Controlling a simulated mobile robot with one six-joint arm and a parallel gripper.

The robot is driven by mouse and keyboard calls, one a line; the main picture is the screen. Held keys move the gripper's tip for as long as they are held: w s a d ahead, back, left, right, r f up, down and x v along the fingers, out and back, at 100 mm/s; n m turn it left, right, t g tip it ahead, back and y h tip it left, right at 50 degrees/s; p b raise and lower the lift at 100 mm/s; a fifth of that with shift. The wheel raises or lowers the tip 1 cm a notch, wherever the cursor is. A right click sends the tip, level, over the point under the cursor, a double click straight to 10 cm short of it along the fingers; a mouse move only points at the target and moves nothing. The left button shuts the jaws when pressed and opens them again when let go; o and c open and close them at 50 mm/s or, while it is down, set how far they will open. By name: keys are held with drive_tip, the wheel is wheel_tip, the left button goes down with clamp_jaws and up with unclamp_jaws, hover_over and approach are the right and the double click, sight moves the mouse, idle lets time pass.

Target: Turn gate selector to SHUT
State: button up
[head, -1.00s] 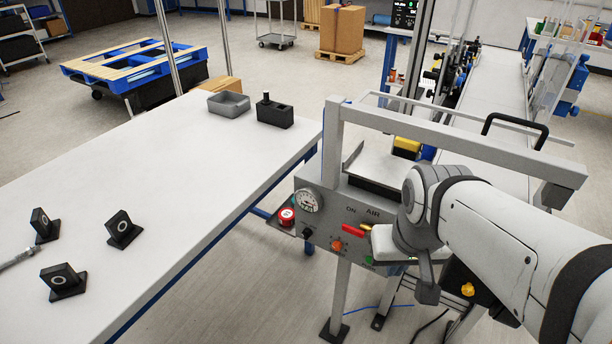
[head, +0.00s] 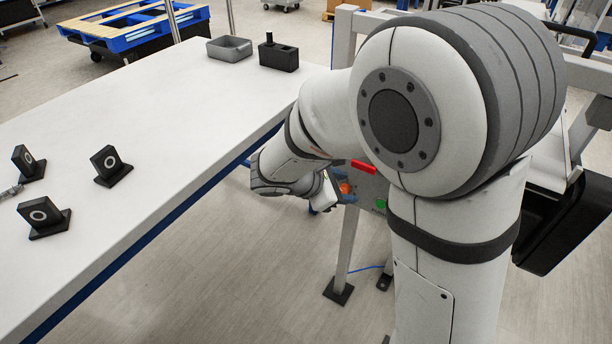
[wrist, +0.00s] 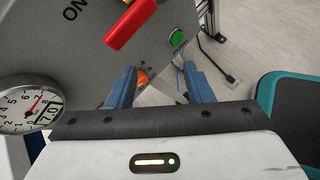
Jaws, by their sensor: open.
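The grey control panel (wrist: 170,50) carries an orange knob (wrist: 142,77), likely the gate selector; its labels are too small to read. My gripper (wrist: 160,82) is open, with its two blue fingers pointing at the panel. In the wrist view the knob shows between the fingers, nearer the left one, partly covered by it. I cannot tell whether they touch. In the head view my gripper (head: 325,194) is just left of the orange knob (head: 346,188), and my arm hides much of the panel.
A red lever (wrist: 130,22) and a green button (wrist: 177,38) are on the panel close to the fingers. A round gauge (wrist: 30,108) is at the left. The white table (head: 150,130) with several black blocks stands left of my arm.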

drive_tip(key=w+a+f+n+t+y+b, duration=0.1)
drive_tip(key=w+a+f+n+t, duration=0.25)
drive_tip(key=a, duration=0.25)
drive_tip(key=w+a+f+n+t+b, duration=0.1)
drive_tip(key=w+a+f+n+t, duration=0.15)
drive_tip(key=a+n, duration=0.3)
drive_tip(key=f+x, duration=0.1)
drive_tip(key=x, duration=0.5)
drive_tip(key=shift+w+f+m+g+b, duration=0.2)
drive_tip(key=shift+m+g+b, duration=0.1)
drive_tip(key=shift+m, duration=0.1)
drive_tip(key=shift+c, duration=0.4)
drive_tip(key=c, duration=0.9)
